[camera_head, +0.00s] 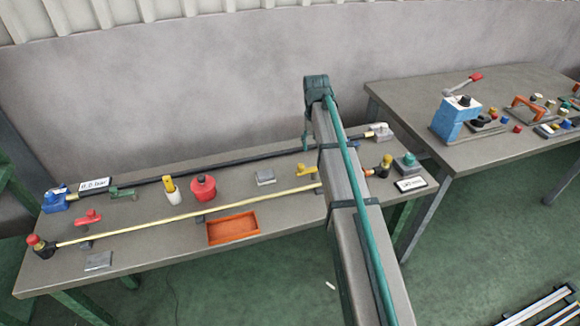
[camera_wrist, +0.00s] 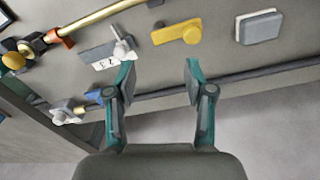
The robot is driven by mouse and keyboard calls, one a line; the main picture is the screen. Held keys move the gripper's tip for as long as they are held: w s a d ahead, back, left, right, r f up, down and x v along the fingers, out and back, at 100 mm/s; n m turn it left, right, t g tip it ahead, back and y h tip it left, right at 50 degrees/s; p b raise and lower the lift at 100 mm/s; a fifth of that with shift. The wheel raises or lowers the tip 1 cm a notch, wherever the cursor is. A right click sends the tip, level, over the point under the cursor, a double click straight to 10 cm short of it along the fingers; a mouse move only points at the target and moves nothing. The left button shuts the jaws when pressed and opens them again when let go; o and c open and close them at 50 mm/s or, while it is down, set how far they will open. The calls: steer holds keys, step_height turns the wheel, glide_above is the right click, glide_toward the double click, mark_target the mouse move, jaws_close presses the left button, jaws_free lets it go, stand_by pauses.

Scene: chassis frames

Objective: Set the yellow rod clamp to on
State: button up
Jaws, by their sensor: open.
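The yellow rod clamp (camera_head: 307,170) lies on the table just left of my arm in the head view. In the wrist view the yellow clamp (camera_wrist: 180,33) is at the top middle, a flat bar with a round knob, between the brass rod (camera_wrist: 92,20) and the dark rod (camera_wrist: 155,99). My gripper (camera_wrist: 160,73) is open and empty. Its fingertips point toward the table, with the clamp beyond them and apart from them. The dark rod passes behind the fingers in that view. In the head view my arm hides most of the gripper.
A grey block (camera_wrist: 259,27) and a plate marked with numbers (camera_wrist: 107,53) flank the clamp. A red clamp (camera_head: 88,216), a green clamp (camera_head: 122,193), a red pot (camera_head: 203,188) and an orange tray (camera_head: 233,238) are farther left on the table. A wall stands behind.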

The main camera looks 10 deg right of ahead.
steer(key=r, duration=0.2)
glide_above(301, 165)
steer(key=shift+y, duration=0.3)
step_height(301, 165, down, 11)
steer(key=p, duration=0.3)
steer(key=shift+s, duration=0.1)
jaws_close()
